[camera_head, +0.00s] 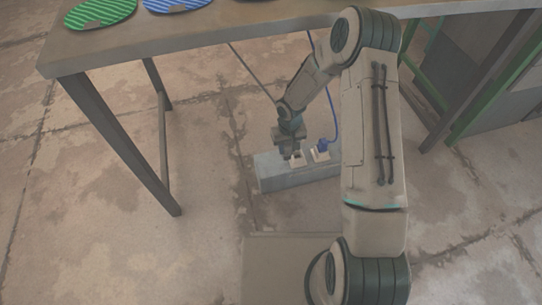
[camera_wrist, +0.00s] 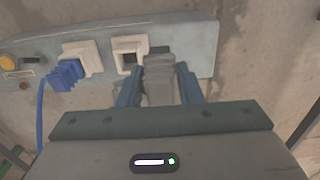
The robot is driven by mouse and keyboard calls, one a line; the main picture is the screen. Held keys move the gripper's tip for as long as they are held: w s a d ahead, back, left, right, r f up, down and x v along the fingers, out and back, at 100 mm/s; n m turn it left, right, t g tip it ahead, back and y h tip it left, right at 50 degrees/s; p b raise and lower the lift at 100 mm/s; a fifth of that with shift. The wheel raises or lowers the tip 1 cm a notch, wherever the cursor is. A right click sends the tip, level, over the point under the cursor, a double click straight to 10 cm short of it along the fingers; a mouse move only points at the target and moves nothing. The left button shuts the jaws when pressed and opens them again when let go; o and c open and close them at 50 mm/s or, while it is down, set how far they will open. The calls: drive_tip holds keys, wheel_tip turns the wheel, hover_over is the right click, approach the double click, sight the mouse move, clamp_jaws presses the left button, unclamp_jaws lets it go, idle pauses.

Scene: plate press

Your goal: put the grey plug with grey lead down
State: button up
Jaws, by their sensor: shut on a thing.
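My gripper (camera_wrist: 158,80) is shut on the grey plug (camera_wrist: 158,88), with a blue finger on each side of it. In the head view my gripper (camera_head: 290,142) is low, just above the grey socket box (camera_head: 278,180), and the plug is too small to make out. In the wrist view the plug appears beside an empty, pale square socket (camera_wrist: 128,52), to its right; the gap between plug and box is hard to judge. A thin grey lead (camera_head: 251,70) runs from the table edge down toward my gripper.
A blue plug (camera_wrist: 66,75) with a blue lead sits at the other pale socket (camera_wrist: 83,55). An orange knob (camera_wrist: 8,62) is at the box's left end. The table (camera_head: 150,40) holds green (camera_head: 100,12) and blue striped discs. Floor left of the box is clear.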

drive_tip(key=shift+w+a+f+b, duration=0.4)
drive_tip(key=shift+a+f+b, duration=0.45)
drive_tip(key=shift+f, duration=0.45)
drive_tip(key=shift+w+a+f+b, duration=0.35)
drive_tip(key=shift+a+f+b, duration=0.25)
drive_tip(key=shift+a+f, duration=0.6)
drive_tip(key=shift+w+a+f+b, duration=0.4)
drive_tip(key=shift+a+f+b, duration=0.4)
drive_tip(key=shift+f, duration=0.55)
drive_tip(key=shift+f, duration=0.15)
drive_tip(key=o, duration=1)
wheel_tip(320, 180, up, 8)
drive_tip(key=p, duration=0.3)
drive_tip(key=shift+f+p, duration=0.1)
drive_tip(key=shift+p, duration=0.3)
